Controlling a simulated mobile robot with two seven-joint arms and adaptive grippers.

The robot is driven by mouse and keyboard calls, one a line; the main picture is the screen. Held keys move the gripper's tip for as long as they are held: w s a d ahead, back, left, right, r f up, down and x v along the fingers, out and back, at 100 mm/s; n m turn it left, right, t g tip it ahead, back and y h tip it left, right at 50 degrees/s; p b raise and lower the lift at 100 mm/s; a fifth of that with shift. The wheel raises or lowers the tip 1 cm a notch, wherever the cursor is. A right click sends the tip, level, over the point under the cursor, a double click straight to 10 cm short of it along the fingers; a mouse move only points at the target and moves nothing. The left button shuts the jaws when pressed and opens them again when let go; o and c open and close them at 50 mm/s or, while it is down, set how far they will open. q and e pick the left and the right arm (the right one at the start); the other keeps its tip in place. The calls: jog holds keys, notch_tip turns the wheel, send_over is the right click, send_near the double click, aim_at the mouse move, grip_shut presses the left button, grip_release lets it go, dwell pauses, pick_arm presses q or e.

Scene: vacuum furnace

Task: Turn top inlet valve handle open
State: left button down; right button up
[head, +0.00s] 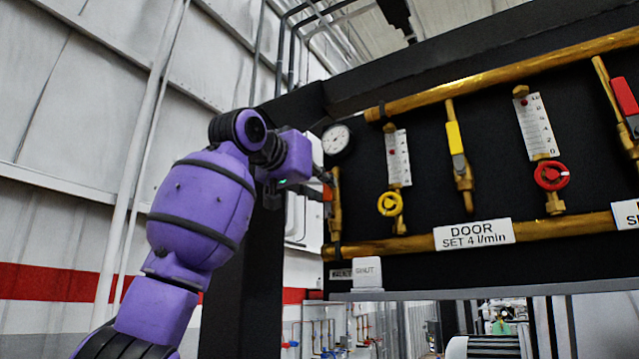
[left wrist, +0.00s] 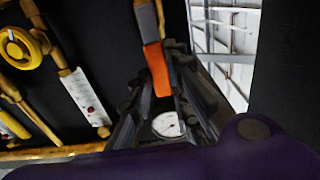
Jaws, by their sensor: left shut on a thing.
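An orange valve handle (head: 328,192) sits on the short vertical brass pipe (head: 336,218) at the left end of the black panel. In the left wrist view the handle (left wrist: 157,68) has a grey part at one end. My left gripper (head: 327,184) reaches it from the left. In the left wrist view the gripper (left wrist: 165,84) is shut on the orange handle, with its dark fingers on both sides. The fingers partly hide the handle and the valve body in the head view. My right gripper is not in view.
A round gauge (head: 336,139) is close above my left gripper. To the right are a flow meter (head: 398,158), a yellow knob (head: 390,204), a yellow lever (head: 454,138) and a red knob (head: 552,175). Brass manifolds run above and below (head: 400,241). A dark frame post stands at the left.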

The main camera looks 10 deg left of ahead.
pick_arm(q)
jog(key=shift+f, duration=0.15)
jog(key=c, duration=1.6)
grip_release()
jog(key=shift+c, duration=0.2)
jog(key=shift+s, duration=0.1)
jog(key=v, duration=1.2)
